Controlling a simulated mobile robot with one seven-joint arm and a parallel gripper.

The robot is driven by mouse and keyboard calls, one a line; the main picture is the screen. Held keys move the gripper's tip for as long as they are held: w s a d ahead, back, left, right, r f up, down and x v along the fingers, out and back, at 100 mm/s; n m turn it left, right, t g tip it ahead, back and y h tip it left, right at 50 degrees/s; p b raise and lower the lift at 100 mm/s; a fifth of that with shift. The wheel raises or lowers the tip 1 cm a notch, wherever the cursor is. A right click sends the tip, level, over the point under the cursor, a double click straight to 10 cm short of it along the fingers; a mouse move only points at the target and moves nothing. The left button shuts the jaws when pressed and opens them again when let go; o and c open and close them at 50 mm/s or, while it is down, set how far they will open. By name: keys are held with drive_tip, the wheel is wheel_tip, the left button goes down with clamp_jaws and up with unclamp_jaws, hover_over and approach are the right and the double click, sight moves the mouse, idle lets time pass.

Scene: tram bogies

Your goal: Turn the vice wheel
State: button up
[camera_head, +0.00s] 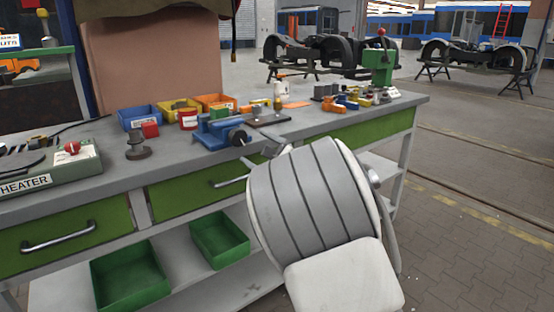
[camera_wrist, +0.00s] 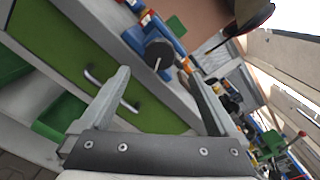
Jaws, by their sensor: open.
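A blue vice (camera_head: 215,128) sits at the front edge of the grey workbench. Its dark round wheel (camera_head: 238,137) faces outward over the edge. In the wrist view the wheel (camera_wrist: 157,52) shows as a dark disc with a pale thin bar, beside the blue vice body (camera_wrist: 133,38). My gripper (camera_wrist: 155,74) is open and empty, its two grey fingers spread. The wheel appears ahead of the gap between the fingertips; no contact is visible. In the head view my gripper (camera_head: 260,154) is just right of and below the wheel, partly hidden behind my arm.
The bench top (camera_head: 75,178) holds a blue bin (camera_head: 138,117), a red can (camera_head: 188,119), a dark stand (camera_head: 136,148) and a heater box (camera_head: 50,172). Green drawers with handles (camera_head: 58,236) lie below. A green press (camera_head: 378,66) stands at the right.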

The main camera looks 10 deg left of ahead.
drive_tip(key=v, duration=0.8)
drive_tip(key=shift+s+d, duration=0.25)
drive_tip(key=shift+s, duration=0.05)
drive_tip(key=w+d+r+m+t+h, duration=0.15)
drive_tip(key=d+m+h, duration=0.25)
drive_tip(key=d+m, duration=0.4)
drive_tip(key=w+d+m+t+h, duration=0.1)
drive_tip(key=d+m+t+h, duration=0.25)
drive_tip(key=d+m, duration=0.45)
drive_tip(key=s+d+f+m+g+h, duration=0.1)
drive_tip(key=s+d+m+g+h, duration=0.15)
drive_tip(key=d+m, duration=0.35)
drive_tip(key=s+d+m+g+h, duration=0.1)
drive_tip(key=s+d+m+h, duration=0.15)
drive_tip(key=m, duration=0.65)
drive_tip(key=s+d+f+m+g, duration=0.1)
drive_tip(key=s+f+m+g, duration=0.15)
drive_tip(key=s+m, duration=0.65)
drive_tip(key=s+d+f+m+g+h, duration=0.1)
drive_tip(key=s+d+m+g, duration=0.15)
drive_tip(key=s+m, duration=0.7)
drive_tip(key=s+f+m+g, duration=0.25)
drive_tip(key=s+m, duration=0.25)
drive_tip(key=s, duration=0.8)
wheel_tip(320, 180, up, 29)
drive_tip(key=p, duration=2.7)
drive_tip(key=shift+w+d+f+p, duration=0.2)
drive_tip(key=shift+w+f+p, duration=0.05)
drive_tip(key=shift+p, duration=0.15)
